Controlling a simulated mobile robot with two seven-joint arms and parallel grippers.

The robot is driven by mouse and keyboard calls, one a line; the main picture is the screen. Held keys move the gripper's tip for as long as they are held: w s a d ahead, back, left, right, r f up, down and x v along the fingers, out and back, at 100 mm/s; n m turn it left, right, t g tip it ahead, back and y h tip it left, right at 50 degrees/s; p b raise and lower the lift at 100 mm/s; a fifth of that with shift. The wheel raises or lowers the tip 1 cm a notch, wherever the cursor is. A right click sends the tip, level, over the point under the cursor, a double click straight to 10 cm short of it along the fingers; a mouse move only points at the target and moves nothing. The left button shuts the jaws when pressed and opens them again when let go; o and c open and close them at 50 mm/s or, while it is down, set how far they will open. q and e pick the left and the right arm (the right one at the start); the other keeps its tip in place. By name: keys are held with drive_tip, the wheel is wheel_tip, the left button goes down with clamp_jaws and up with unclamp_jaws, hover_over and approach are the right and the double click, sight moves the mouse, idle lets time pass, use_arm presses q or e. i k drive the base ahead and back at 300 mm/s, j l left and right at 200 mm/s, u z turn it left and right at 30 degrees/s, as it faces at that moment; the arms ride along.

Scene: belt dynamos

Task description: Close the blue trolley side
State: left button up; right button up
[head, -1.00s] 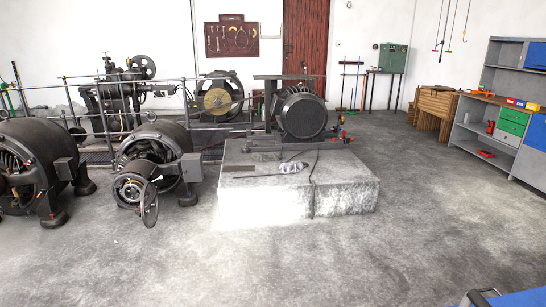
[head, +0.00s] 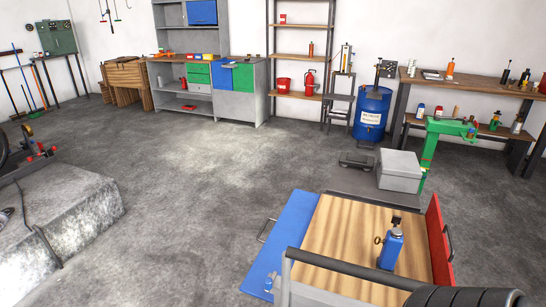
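The trolley (head: 338,235) stands at the lower right of the head view, with a wooden bed and a grey tube handle. Its blue side (head: 285,240) is on the left, folded outward and sloping down away from the bed, with a thin handle (head: 266,231) on its outer edge. The red side (head: 438,243) stands upright on the right. A blue bottle-like jack (head: 390,249) stands on the bed. Black tyres at the bottom right cover part of the trolley's near end. Neither of my grippers is in view.
A concrete block (head: 70,215) lies at the left. A grey box (head: 399,170) and a green stand (head: 435,150) are just beyond the trolley. A blue drum (head: 371,115), shelves and workbenches line the back wall. The floor left of the trolley is clear.

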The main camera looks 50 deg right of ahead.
sight(291, 228)
drive_tip(key=i+j+z, duration=0.1)
drive_tip(key=z, duration=0.3)
drive_tip(key=i+j+z, duration=0.15)
drive_tip(key=i+z, duration=0.25)
drive_tip(key=j+z, duration=0.2)
drive_tip(key=z, duration=0.2)
drive_tip(key=i+j+z, duration=0.3)
drive_tip(key=z, duration=0.15)
drive_tip(key=i+j+z, duration=0.2)
drive_tip(key=j+z, duration=0.25)
drive_tip(key=i+j+u, duration=0.15)
drive_tip(key=i+j, duration=0.05)
drive_tip(key=j, duration=0.05)
